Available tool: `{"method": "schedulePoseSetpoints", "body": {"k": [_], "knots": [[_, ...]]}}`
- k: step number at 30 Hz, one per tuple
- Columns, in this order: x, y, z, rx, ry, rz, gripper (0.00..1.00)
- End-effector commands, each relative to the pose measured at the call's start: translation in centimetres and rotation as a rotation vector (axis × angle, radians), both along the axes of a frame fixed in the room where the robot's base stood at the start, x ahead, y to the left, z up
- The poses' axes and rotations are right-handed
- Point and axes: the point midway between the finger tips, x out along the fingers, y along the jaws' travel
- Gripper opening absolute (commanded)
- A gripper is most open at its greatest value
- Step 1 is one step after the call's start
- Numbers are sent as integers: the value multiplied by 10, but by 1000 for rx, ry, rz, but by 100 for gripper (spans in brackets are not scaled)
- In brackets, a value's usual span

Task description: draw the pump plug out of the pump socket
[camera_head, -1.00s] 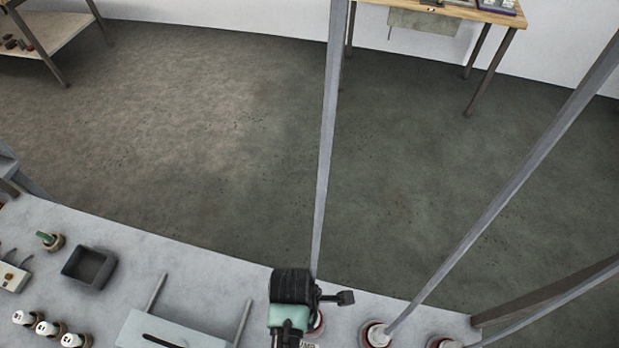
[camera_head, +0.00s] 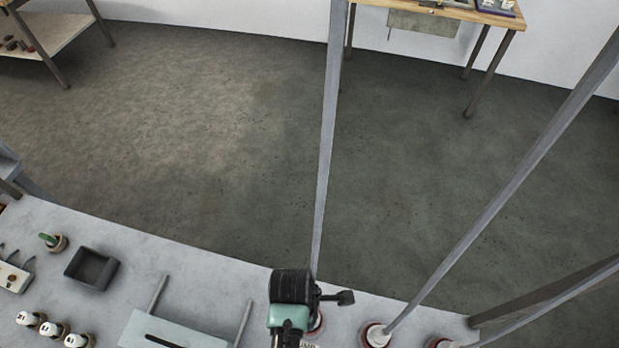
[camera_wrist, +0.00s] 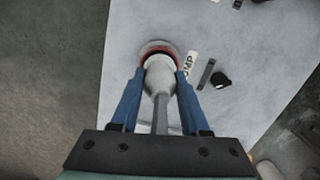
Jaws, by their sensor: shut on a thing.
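The pump plug (camera_wrist: 158,78) is a pale grey, rounded plug with a grey cable or stem running back from it. In the wrist view my gripper (camera_wrist: 160,85) has its two blue fingers closed on the plug's sides. The plug's front end is at the pump socket (camera_wrist: 147,47), a round socket with a red ring and grey rim; how deep it sits I cannot tell. A white label (camera_wrist: 191,65) ending in "MP" lies beside the socket. In the head view my arm's end hides the plug, and a sliver of the socket (camera_head: 319,325) shows to its right.
Two more red-ringed sockets (camera_head: 375,335) with grey poles rising from them stand to the right. A dark tray (camera_head: 91,268), several white knobs (camera_head: 52,330) and a pale panel with bars (camera_head: 175,331) are on the left. A black knob (camera_wrist: 221,80) sits near the label.

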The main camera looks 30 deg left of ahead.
Motion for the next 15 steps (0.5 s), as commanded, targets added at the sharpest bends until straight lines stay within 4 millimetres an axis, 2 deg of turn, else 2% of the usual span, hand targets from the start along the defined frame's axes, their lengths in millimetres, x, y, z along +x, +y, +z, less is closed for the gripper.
{"method": "schedulePoseSetpoints", "body": {"k": [15], "knots": [[0,0,22,0,-1,0,0]]}}
